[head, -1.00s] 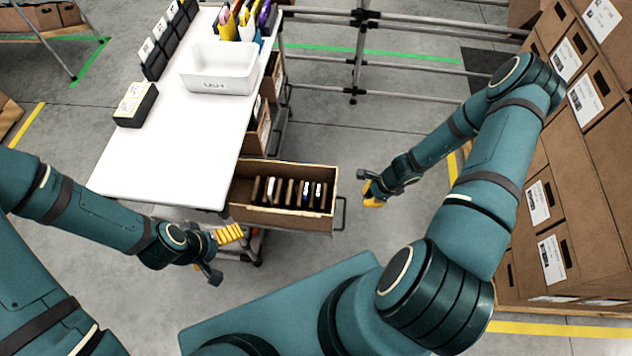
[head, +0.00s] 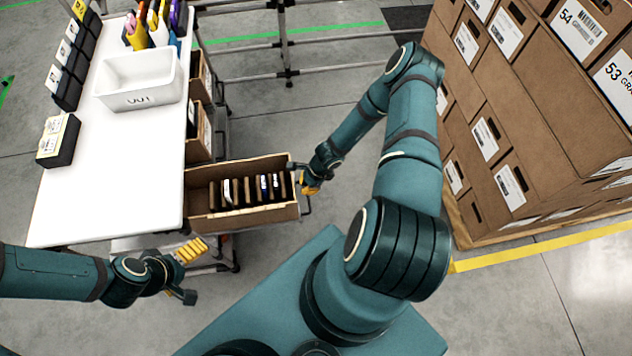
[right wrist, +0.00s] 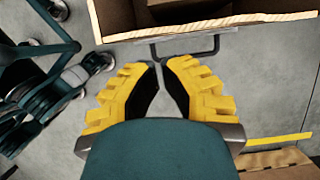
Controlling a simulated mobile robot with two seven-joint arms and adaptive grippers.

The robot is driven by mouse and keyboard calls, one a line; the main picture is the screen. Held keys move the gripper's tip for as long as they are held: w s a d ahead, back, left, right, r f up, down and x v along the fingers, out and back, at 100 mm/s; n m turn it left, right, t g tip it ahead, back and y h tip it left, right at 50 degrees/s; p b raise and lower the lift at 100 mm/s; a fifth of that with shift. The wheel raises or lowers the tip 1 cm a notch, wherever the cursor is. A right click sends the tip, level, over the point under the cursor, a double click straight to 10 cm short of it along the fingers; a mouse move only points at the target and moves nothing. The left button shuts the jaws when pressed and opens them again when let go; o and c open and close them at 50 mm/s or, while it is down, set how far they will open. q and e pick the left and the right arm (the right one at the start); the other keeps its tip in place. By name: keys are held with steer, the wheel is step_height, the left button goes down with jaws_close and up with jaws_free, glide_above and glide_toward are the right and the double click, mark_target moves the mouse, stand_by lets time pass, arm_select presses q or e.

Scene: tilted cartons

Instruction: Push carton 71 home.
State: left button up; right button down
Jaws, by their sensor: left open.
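An open brown carton (head: 240,218) sticks out like a drawer from the right side of the white bench, with several dark upright items inside. I can read no number on it, so I cannot tell whether it is carton 71. A metal handle is on its outer end; it shows in the right wrist view (right wrist: 184,50). My right gripper (head: 308,188) is at that end. In the right wrist view its yellow fingertips (right wrist: 162,66) nearly meet, just short of the handle, with nothing seen between them. My left gripper (head: 190,272) is open and empty below the bench's near edge.
The white bench (head: 90,205) carries a white bin (head: 140,85), a black box (head: 58,140) and upright folders. More cartons (head: 198,130) sit under the bench. A tall stack of labelled cartons (head: 500,130) stands at right.

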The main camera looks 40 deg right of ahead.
steer(key=shift+w+a, duration=0.35)
steer(key=shift+a, duration=0.2)
steer(key=shift+a, duration=0.1)
